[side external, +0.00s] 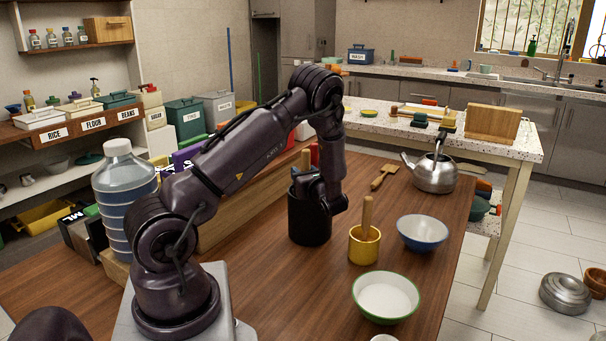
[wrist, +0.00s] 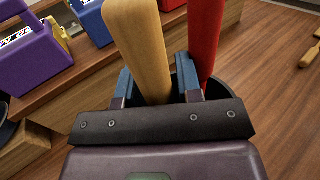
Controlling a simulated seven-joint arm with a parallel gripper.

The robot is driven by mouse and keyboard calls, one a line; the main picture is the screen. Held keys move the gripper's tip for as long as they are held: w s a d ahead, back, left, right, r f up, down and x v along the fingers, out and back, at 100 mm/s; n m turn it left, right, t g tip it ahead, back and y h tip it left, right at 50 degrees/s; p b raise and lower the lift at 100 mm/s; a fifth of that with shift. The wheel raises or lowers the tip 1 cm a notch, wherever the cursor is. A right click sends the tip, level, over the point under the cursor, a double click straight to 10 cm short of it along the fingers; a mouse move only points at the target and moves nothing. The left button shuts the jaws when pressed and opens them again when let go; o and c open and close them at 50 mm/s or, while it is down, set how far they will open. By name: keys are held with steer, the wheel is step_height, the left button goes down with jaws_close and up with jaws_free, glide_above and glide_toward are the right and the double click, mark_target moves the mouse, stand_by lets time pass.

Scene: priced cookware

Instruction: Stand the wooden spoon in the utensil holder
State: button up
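The wooden spoon shows in the wrist view as a pale wooden handle (wrist: 137,40); its lower end is hidden, and it appears to stand in the utensil holder. The black cylindrical utensil holder (side external: 308,222) stands upright on the table in the side external view, and its dark rim (wrist: 222,88) shows in the wrist view. My gripper (wrist: 155,72) is at the holder's mouth with its blue fingers either side of the wooden handle. Narrow gaps seem to show between fingers and handle, so it looks open. In the side external view my gripper (side external: 310,187) partly covers the holder's top.
A red-handled utensil (wrist: 205,38) stands in the holder close to the right finger. A yellow pot with a wooden stick (side external: 363,247), a blue bowl (side external: 423,235) and a green-rimmed bowl (side external: 386,300) are to the right. A wooden turner (side external: 384,176) and kettle (side external: 435,177) lie behind.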

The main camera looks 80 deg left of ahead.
steer(key=shift+r, duration=0.1)
steer(key=w+d, duration=0.2)
steer(key=d, duration=1)
steer(key=s+d+r+n+t+h, duration=0.2)
steer(key=d+r+n+h, duration=0.3)
steer(key=d, duration=0.3)
steer(key=s+d+r+n+t+h, duration=0.3)
steer(key=s+d+r+n+h, duration=0.2)
steer(key=d+r+h, duration=0.2)
steer(key=s+d+r+n+t+h, duration=0.3)
steer(key=s+d+r+n+h, duration=0.1)
steer(key=d, duration=0.7)
step_height(320, 180, up, 2)
steer(key=shift+s+d+n+h, duration=0.15)
steer(key=shift+s+n+h, duration=0.1)
steer(key=shift+n+h, duration=0.75)
